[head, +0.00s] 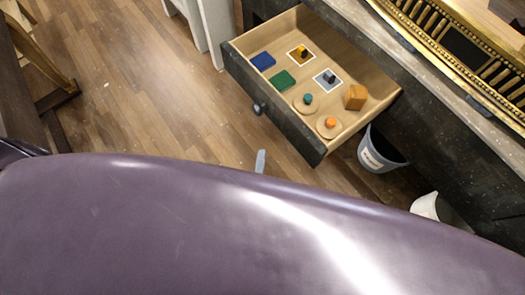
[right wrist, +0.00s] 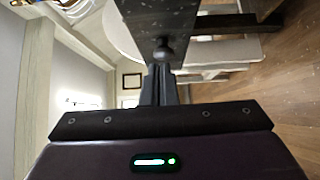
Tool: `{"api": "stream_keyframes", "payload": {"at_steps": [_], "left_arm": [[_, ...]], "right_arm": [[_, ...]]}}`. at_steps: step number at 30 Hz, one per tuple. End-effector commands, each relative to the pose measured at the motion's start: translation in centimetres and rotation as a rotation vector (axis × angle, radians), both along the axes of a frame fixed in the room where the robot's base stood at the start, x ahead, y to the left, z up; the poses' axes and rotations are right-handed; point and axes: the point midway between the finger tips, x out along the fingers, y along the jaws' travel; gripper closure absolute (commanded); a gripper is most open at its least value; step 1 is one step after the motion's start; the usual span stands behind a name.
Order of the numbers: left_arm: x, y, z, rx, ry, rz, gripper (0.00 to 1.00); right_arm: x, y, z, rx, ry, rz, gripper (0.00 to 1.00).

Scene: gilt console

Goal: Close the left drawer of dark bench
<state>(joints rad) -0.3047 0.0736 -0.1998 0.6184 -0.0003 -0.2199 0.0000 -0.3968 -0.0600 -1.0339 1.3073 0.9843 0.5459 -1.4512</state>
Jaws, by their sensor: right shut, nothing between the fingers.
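The left drawer (head: 240,60) of the dark bench (head: 470,150) stands pulled out in the head view. It has a pale wood inside and a dark speckled front (head: 285,125) with a round knob (head: 257,108). My right gripper (head: 260,161) shows only as a small grey tip, in front of the drawer and apart from the knob in the picture. In the right wrist view its fingers (right wrist: 160,72) are together and empty, pointing at the knob (right wrist: 163,52) on the dark drawer front (right wrist: 155,20). I cannot tell whether they touch it. My left gripper is not in view.
The drawer holds blue and green pieces, knobbed tiles and discs, and a wooden block (head: 356,97). A grey bucket (head: 378,155) and a white container (head: 440,211) stand below the bench. A gilt piece (head: 460,45) is on top. Wood floor (head: 160,110) is clear at left.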

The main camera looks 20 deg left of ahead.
Motion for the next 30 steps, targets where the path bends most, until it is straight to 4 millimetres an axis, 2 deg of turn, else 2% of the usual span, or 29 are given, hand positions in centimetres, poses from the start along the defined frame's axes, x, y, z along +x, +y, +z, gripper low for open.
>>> {"api": "stream_keyframes", "payload": {"at_steps": [1,8,12,18,30], "left_arm": [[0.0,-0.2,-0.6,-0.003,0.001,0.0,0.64],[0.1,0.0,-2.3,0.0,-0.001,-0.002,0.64],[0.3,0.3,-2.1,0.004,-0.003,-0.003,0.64],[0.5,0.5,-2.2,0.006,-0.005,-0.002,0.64],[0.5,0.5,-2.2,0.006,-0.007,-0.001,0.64]], "right_arm": [[1.3,0.2,-0.2,0.002,-0.005,0.0,1.0],[6.1,0.7,-0.4,0.002,-0.002,-0.001,1.0],[7.8,-0.6,-0.1,0.0,0.0,0.001,1.0],[9.0,-1.6,-0.1,0.002,0.002,0.002,1.0],[9.2,-1.7,-0.1,0.003,0.003,0.001,1.0]]}}
